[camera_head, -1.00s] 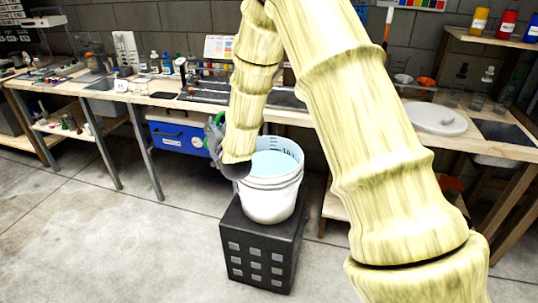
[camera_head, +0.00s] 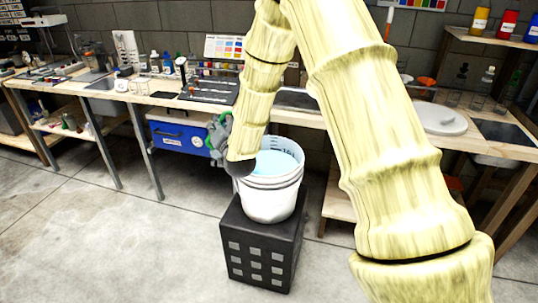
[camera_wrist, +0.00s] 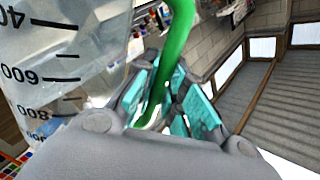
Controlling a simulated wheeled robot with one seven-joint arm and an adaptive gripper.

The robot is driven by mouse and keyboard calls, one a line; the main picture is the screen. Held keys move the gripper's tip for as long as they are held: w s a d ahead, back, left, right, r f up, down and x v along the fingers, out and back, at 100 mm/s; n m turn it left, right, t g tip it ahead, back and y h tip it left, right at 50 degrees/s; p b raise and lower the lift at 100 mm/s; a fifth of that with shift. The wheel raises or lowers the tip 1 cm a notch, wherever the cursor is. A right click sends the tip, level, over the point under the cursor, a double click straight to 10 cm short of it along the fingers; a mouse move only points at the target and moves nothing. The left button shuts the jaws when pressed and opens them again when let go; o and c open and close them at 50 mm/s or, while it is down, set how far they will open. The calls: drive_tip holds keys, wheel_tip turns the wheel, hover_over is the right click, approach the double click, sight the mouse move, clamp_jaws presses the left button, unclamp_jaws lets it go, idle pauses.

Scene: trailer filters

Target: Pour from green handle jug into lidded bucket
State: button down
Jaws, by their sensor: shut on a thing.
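My gripper (camera_wrist: 172,105) is shut on the green handle (camera_wrist: 177,50) of a clear jug (camera_wrist: 60,60) with black volume marks. In the wrist view the jug's marks are turned upside down, so the jug looks strongly tipped relative to that camera. In the head view my gripper (camera_head: 220,135) is at the left rim of the white bucket (camera_head: 270,203), partly behind my arm, and the jug is mostly hidden. The bucket is open and pale blue inside. A round white lid (camera_head: 440,118) lies on the bench at right. I cannot see any stream of liquid.
The bucket stands on a black crate (camera_head: 262,250) on the concrete floor. A long bench (camera_head: 150,100) with bottles and trays runs behind. The floor in front and at left is clear.

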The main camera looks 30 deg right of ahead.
drive_tip(key=shift+s+d+f+m+b, duration=0.1)
drive_tip(key=shift+d+f+m+b, duration=0.2)
drive_tip(key=shift+d+m, duration=0.35)
drive_tip(key=shift+s+d+f+m+b, duration=0.15)
drive_tip(key=shift+d+f+m, duration=0.15)
drive_tip(key=shift+m, duration=0.55)
idle(1.6)
drive_tip(key=shift+d+r+m, duration=0.2)
drive_tip(key=shift+d+m, duration=0.55)
drive_tip(key=shift+m, duration=0.15)
idle(3.2)
drive_tip(key=shift+w+a+n, duration=0.15)
drive_tip(key=shift+a+n, duration=0.8)
drive_tip(key=shift+n, duration=0.25)
drive_tip(key=shift+a+r+n+p, duration=0.45)
drive_tip(key=shift+a+n, duration=0.15)
drive_tip(key=shift+n, duration=0.5)
drive_tip(key=shift+w, duration=0.1)
